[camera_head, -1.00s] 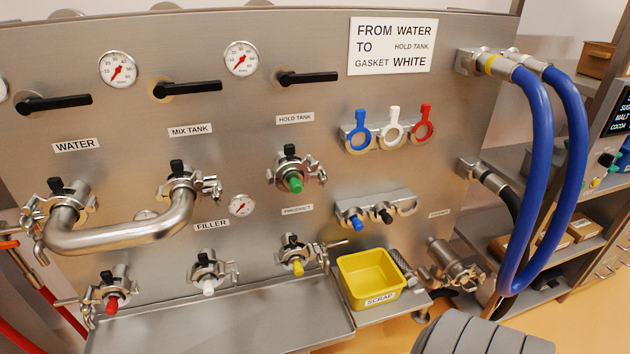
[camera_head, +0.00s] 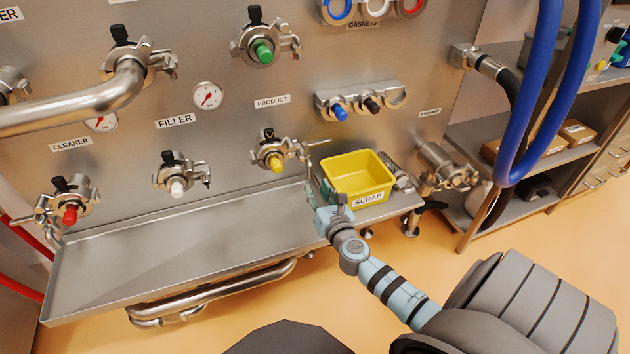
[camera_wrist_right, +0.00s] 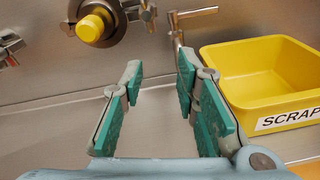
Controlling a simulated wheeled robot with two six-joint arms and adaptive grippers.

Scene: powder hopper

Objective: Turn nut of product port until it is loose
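The product port (camera_head: 272,155) has a yellow plug and a metal clamp, and sits low on the steel panel under its PRODUCT label. In the right wrist view the yellow plug (camera_wrist_right: 92,27) is at the top left. The clamp nut (camera_head: 298,151) is at the port's right side; it shows only partly in the wrist view (camera_wrist_right: 143,12), at the top edge. My right gripper (camera_head: 315,190) is below and right of the port, left of the yellow bin. In the wrist view its green-padded fingers (camera_wrist_right: 158,80) are apart with nothing between them. My left gripper is not in view.
The yellow SCRAP bin (camera_head: 368,184) stands close to the right gripper; it also shows in the wrist view (camera_wrist_right: 255,98). A thin bent metal rod (camera_wrist_right: 180,35) stands between port and bin. A steel tray (camera_head: 180,243) runs below the ports.

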